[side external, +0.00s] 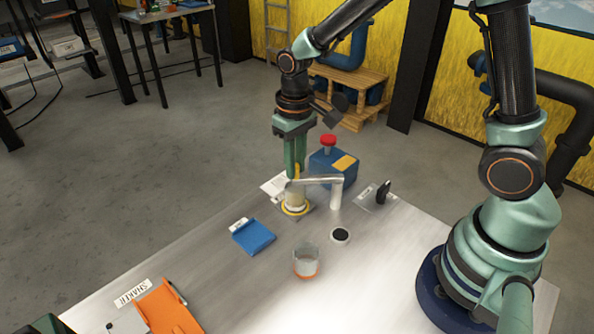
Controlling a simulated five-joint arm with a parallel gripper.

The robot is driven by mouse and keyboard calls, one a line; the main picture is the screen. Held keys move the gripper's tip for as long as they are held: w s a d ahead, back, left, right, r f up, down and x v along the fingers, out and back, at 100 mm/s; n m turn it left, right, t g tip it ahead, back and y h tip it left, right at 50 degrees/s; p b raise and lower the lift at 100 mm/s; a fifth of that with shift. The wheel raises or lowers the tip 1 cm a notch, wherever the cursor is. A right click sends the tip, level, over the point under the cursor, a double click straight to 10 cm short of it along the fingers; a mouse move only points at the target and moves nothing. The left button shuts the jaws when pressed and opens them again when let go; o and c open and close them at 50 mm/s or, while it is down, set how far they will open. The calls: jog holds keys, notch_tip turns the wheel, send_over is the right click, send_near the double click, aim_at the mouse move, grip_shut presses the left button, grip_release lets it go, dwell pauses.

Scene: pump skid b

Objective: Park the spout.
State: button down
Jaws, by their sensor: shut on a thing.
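The spout (318,181) is a pale metal arm. It reaches left from the top of a short upright post (336,196) on the metal table. My gripper (296,174) points down at the spout's left end, with its green fingers shut on a small yellow part there, which I take to be the spout's grip. The fingers hide most of this part. A cream cylinder (294,196) stands on a yellow ring (296,211) directly below the spout's end. I cannot tell whether the two touch.
A clear cup with an orange base (306,262), a round black-topped piece (340,235) and a blue tray (258,238) are in front. A black item (383,192) stands right. An orange tray (168,312) lies front left.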

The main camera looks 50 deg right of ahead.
jog(key=shift+s+a, duration=0.35)
jog(key=shift+s, duration=0.35)
jog(key=shift+s+a, duration=0.4)
jog(key=shift+s, duration=0.35)
jog(key=shift+s+a, duration=0.35)
jog(key=shift+s, duration=0.35)
jog(key=shift+s+d, duration=0.2)
jog(key=shift+s, duration=2.15)
jog(key=s+d, duration=0.2)
jog(key=s, duration=0.1)
jog(key=shift+s+d, duration=0.2)
jog(key=shift+s, duration=0.1)
jog(key=shift+d, duration=0.1)
